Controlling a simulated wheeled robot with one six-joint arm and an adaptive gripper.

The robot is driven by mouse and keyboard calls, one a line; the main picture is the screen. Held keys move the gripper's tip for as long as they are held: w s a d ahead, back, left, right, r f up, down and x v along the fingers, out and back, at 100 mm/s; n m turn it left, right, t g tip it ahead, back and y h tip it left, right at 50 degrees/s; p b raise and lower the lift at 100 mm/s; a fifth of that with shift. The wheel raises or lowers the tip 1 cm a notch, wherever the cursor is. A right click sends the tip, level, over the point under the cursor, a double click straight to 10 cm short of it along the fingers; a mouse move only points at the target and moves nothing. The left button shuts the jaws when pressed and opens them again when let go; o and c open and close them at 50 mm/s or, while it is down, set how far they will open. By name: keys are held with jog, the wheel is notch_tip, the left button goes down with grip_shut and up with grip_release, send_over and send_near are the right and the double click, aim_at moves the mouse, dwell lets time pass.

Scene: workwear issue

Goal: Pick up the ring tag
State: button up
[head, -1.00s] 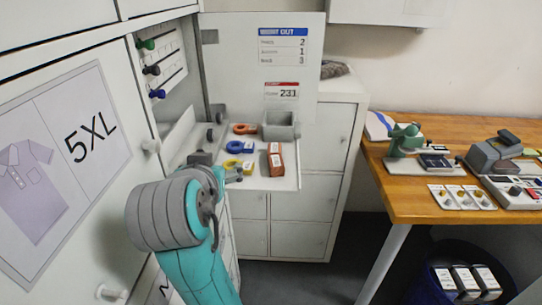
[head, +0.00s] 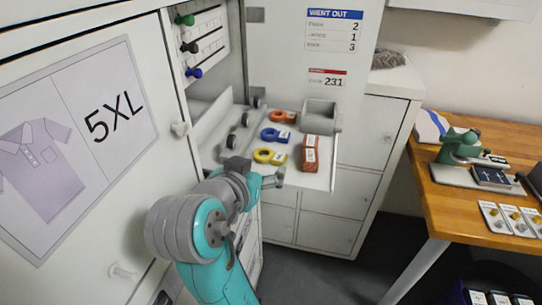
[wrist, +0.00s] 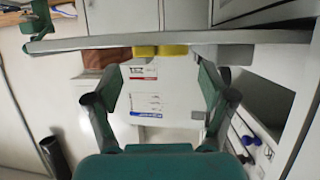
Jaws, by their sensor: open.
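Three ring tags lie on the pulled-out white tray (head: 320,182): a yellow one (head: 270,156) nearest the front, a blue one (head: 275,135) behind it, and an orange one (head: 284,117) farthest back. My gripper (head: 258,174) is open and empty just in front of the tray's front edge, close to the yellow ring tag. In the wrist view, which looks upside down, my gripper (wrist: 160,82) has its fingers wide apart. The tray edge (wrist: 170,41) crosses that view, with part of the yellow ring tag (wrist: 160,50) showing between the fingers.
A brown-red box (head: 310,155) stands on the tray right of the rings, with a grey bin (head: 318,115) behind it. A cabinet door (head: 85,125) marked 5XL is close on the left. A wooden table (head: 450,205) stands at the right.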

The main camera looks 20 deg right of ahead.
aim_at(269, 154)
jog(key=x, duration=0.4)
jog(key=shift+w+r, duration=0.15)
jog(key=shift+r, duration=0.2)
jog(key=shift+w+d+f, duration=0.25)
jog(key=shift+w+d, duration=0.15)
jog(key=shift+w, duration=0.05)
jog(key=shift+c, duration=0.2)
jog(key=c, duration=0.5)
jog(key=shift+r, duration=0.1)
notch_tip(269, 154, up, 10)
jog(key=shift+f, duration=0.1)
